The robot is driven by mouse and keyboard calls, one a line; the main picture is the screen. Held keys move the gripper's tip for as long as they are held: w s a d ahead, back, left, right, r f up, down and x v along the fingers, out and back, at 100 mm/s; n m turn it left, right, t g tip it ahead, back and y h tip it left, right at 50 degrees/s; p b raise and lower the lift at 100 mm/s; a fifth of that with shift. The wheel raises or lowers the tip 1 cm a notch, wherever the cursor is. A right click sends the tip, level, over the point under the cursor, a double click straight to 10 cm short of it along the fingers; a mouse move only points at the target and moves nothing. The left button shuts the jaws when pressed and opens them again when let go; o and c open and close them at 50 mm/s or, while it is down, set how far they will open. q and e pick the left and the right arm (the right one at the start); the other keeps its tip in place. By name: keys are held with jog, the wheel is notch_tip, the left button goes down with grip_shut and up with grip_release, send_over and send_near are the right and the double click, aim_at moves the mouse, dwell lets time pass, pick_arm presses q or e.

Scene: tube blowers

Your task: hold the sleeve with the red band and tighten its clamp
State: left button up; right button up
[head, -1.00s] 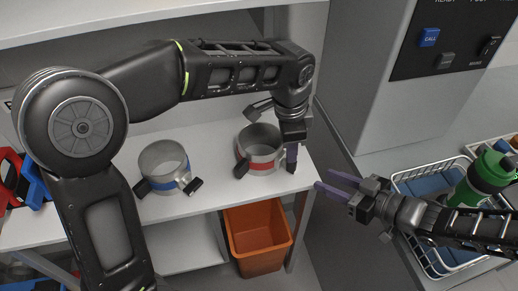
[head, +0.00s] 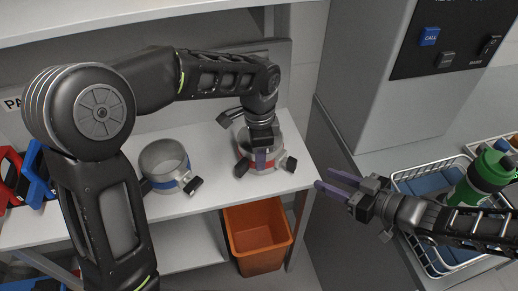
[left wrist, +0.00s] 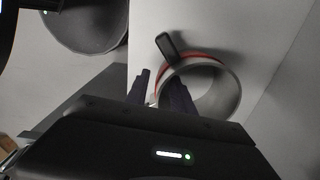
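The sleeve with the red band (head: 243,164) is a grey metal ring standing on the white shelf, with dark clamp parts (head: 290,164) beside it. In the left wrist view the sleeve (left wrist: 228,92) is open towards me and a black lever (left wrist: 166,46) sticks out from its band. My left gripper (head: 262,160) is over the near side of the sleeve, fingers pointing down. In the left wrist view its two purple fingers (left wrist: 158,92) are apart; one overlaps the sleeve's rim, and I cannot tell whether it touches. My right gripper (head: 338,185) is open and empty, right of the shelf.
A sleeve with a blue band (head: 165,182) stands to the left on the shelf (head: 215,192). An orange bin (head: 258,240) is below.

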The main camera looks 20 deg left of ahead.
aim_at(259, 175)
pick_arm(q)
notch_tip(259, 175, down, 5)
jog(key=shift+f, duration=0.15)
jog(key=shift+c, duration=0.4)
grip_shut()
dwell(3.6)
